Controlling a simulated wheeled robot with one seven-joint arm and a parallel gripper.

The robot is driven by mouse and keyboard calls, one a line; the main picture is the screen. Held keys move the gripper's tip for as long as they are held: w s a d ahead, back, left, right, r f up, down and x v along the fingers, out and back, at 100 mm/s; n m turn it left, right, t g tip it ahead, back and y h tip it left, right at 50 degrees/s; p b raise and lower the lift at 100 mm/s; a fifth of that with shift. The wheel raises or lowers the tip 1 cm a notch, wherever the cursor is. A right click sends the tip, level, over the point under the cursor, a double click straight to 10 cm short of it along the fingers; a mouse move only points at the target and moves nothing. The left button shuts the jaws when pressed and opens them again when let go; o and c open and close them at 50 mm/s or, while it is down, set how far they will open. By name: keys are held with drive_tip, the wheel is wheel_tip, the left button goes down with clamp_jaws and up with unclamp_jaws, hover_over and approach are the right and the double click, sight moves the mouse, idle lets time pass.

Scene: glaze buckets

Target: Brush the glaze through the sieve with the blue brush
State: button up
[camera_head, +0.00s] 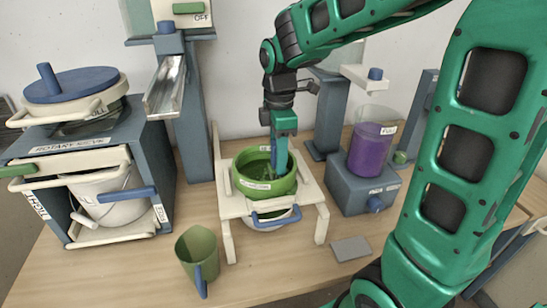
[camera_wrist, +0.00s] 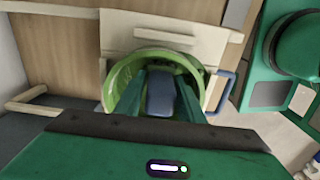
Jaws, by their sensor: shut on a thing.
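The green sieve (camera_head: 247,187) is a round bowl set in a cream stand (camera_head: 311,189) in the middle of the table. In the wrist view the sieve (camera_wrist: 114,86) lies straight below my gripper. My gripper (camera_head: 279,160) points down into the sieve, its fingers shut on the blue brush (camera_wrist: 161,95). The brush handle shows between the two green fingers in the wrist view. The brush's lower end and the mesh are mostly hidden, so contact cannot be told. A pale bucket under the sieve (camera_head: 270,226) shows only in part.
A green jug (camera_head: 197,250) stands at the front left of the stand. A rotary sieve machine (camera_head: 165,160) with a white bucket (camera_head: 110,205) is at left. A mixer base (camera_head: 350,190) with a purple container (camera_head: 368,150) is at right. A grey slab (camera_head: 351,249) lies in front.

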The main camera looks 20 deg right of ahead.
sight(265, 174)
drive_tip(key=shift+w+a, duration=0.35)
drive_tip(key=shift+a, duration=0.8)
drive_tip(key=shift+w+a, duration=0.4)
drive_tip(key=shift+a, duration=0.7)
drive_tip(key=shift+w+a, duration=0.35)
drive_tip(key=shift+a, duration=0.8)
drive_tip(key=shift+d, duration=0.1)
drive_tip(key=shift+s+d, duration=0.2)
drive_tip(key=shift+d, duration=0.65)
drive_tip(key=shift+s+d, duration=0.15)
drive_tip(key=shift+d, duration=0.65)
wheel_tip(265, 174, up, 9)
